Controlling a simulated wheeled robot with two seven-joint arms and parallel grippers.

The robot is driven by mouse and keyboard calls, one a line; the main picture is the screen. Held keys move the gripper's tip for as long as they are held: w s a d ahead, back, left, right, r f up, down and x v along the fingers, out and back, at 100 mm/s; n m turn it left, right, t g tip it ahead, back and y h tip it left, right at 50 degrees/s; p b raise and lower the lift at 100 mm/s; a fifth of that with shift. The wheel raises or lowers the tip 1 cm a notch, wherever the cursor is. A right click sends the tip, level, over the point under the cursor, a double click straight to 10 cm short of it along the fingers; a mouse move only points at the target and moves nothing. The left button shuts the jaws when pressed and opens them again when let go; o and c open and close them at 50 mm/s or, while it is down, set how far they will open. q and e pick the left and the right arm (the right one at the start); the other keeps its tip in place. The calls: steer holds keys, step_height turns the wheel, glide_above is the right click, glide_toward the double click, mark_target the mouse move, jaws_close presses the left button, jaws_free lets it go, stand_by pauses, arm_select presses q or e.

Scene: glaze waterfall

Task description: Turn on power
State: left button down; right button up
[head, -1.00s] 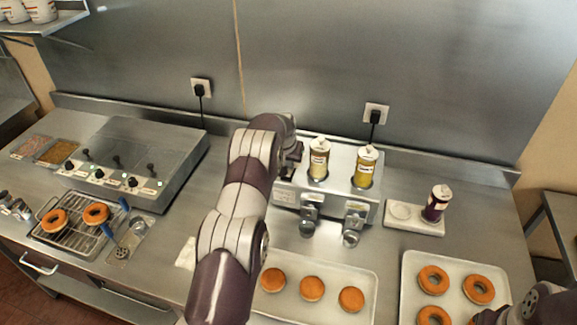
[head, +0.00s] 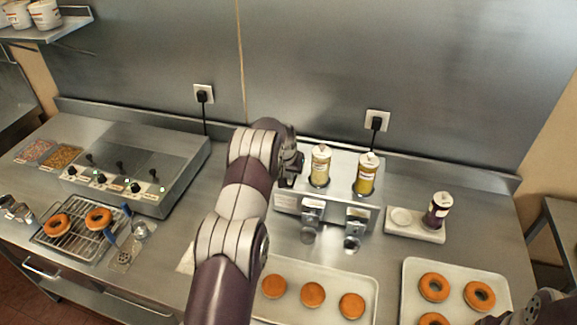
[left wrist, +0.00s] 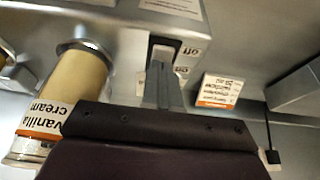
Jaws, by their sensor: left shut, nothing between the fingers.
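The filling machine (head: 340,165) stands at the back of the counter, with a vanilla cream canister (head: 320,166) and a yellow canister (head: 366,174) on top. My left gripper (head: 298,163) is at its left end, beside the vanilla canister.
A tray of plain round doughnuts (head: 330,274) lies in front of the machine, and a tray of ring doughnuts (head: 411,285) to the right. A control box with knobs (head: 150,155) stands left. A dark purple bottle (head: 437,212) stands on a small tray at right.

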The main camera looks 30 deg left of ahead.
arm_select(q)
step_height(320, 180, up, 3)
steer(key=shift+r+p, duration=0.15)
steer(key=shift+p, duration=0.65)
steer(key=a+b+v, duration=0.1)
steer(key=b+v, duration=0.3)
steer(key=v, duration=0.7)
steer(key=shift+s+d+b, duration=0.3)
steer(key=shift+d, duration=0.2)
